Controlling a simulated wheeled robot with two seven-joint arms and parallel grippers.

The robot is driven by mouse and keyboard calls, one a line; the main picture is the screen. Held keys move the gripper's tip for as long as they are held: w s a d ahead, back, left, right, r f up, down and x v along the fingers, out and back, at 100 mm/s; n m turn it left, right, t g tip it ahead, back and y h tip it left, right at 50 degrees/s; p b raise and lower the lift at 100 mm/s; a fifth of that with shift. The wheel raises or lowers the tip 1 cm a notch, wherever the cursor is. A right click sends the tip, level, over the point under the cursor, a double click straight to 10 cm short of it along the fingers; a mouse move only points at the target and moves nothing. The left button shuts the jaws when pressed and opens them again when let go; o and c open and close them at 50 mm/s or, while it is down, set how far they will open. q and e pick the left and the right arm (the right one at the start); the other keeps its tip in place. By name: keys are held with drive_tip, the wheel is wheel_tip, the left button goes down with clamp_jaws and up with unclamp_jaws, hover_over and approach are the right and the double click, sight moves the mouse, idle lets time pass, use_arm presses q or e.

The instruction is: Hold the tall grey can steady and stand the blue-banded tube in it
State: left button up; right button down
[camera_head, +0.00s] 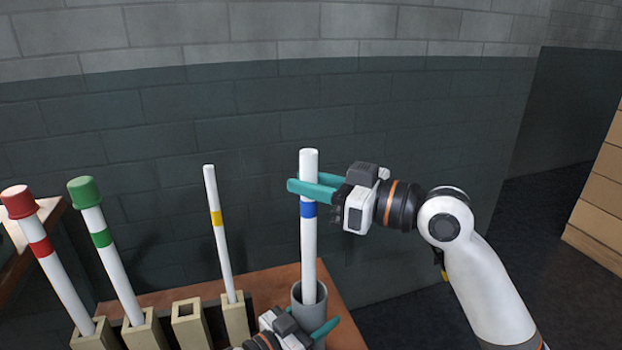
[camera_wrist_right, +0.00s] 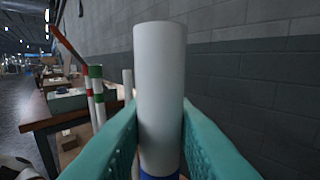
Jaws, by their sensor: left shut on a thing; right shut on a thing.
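The white blue-banded tube (camera_head: 309,245) stands upright in the head view, its lower end inside the mouth of the tall grey can (camera_head: 297,300). Whether it touches the can's bottom is hidden. My right gripper (camera_head: 308,188) is shut on the tube just above the blue band. In the right wrist view the tube (camera_wrist_right: 160,90) is between the teal fingers, with a bit of the band at the bottom edge. My left gripper (camera_head: 316,330) is shut on the can, low in the head view; one teal finger shows and the can's base is out of frame.
Left of the can, square beige holders hold a yellow-banded tube (camera_head: 218,225), a green-capped tube (camera_head: 107,250) and a red-capped tube (camera_head: 53,270). One holder (camera_head: 190,322) is empty. A brick wall (camera_head: 150,130) rises behind the brown tabletop (camera_head: 270,280).

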drive_tip(key=shift+f, duration=0.9)
idle(0.4)
drive_tip(key=c, duration=1.1)
unclamp_jaws()
drive_tip(key=shift+c, duration=0.2)
drive_tip(key=v, duration=1.2)
use_arm(q)
drive_tip(key=o, duration=1.1)
drive_tip(key=shift+o, duration=0.2)
drive_tip(key=shift+a, duration=0.1)
